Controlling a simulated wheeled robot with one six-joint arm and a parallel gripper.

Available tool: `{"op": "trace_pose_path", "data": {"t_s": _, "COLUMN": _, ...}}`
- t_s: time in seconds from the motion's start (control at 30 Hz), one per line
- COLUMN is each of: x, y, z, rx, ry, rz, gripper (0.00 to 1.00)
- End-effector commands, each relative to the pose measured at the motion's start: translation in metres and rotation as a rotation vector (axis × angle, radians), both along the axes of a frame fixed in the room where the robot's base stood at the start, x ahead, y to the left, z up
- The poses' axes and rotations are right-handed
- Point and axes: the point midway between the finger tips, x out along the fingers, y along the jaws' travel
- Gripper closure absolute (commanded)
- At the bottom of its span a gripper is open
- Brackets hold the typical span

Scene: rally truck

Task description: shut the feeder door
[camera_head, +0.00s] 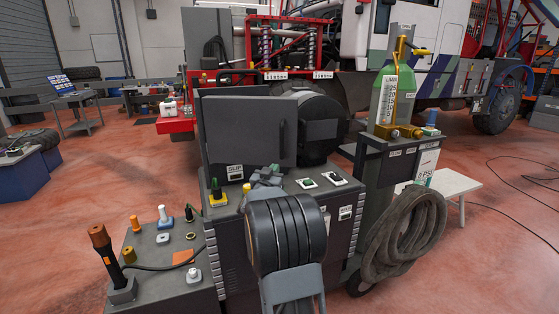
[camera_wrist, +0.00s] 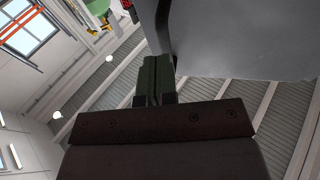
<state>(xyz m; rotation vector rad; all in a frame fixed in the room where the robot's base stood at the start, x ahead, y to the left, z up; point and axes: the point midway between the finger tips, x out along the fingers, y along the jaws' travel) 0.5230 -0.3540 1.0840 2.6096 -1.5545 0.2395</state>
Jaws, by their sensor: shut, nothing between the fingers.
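The feeder door (camera_head: 245,130) is a flat dark grey panel with a vertical bar handle near its right edge. It stands upright above the welding cart, in front of the dark feeder housing (camera_head: 318,129), and looks swung open, though its exact angle is unclear. My gripper (camera_head: 266,173) is low in front of the door's lower right part, partly hidden behind my wrist. In the wrist view, my gripper's fingers (camera_wrist: 157,78) are together and empty. A large grey surface (camera_wrist: 245,40), likely the door, fills the upper right close beyond them. Contact cannot be told.
The cart top (camera_head: 310,185) bears labelled switches and a yellow-and-black connector (camera_head: 216,190). A green gas bottle (camera_head: 395,95) and coiled hose (camera_head: 405,235) stand right. A torch (camera_head: 104,250) stands upright on the lower left side. Open red floor lies further left.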

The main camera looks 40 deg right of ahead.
Motion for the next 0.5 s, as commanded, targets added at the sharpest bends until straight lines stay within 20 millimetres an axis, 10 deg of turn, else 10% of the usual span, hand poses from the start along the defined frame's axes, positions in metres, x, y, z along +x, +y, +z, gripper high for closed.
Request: {"op": "trace_pose_path", "data": {"t_s": 0.5, "x": 0.026, "y": -0.047, "z": 0.011, "rx": 0.001, "ry": 0.000, "rz": 0.002, "gripper": 1.00}}
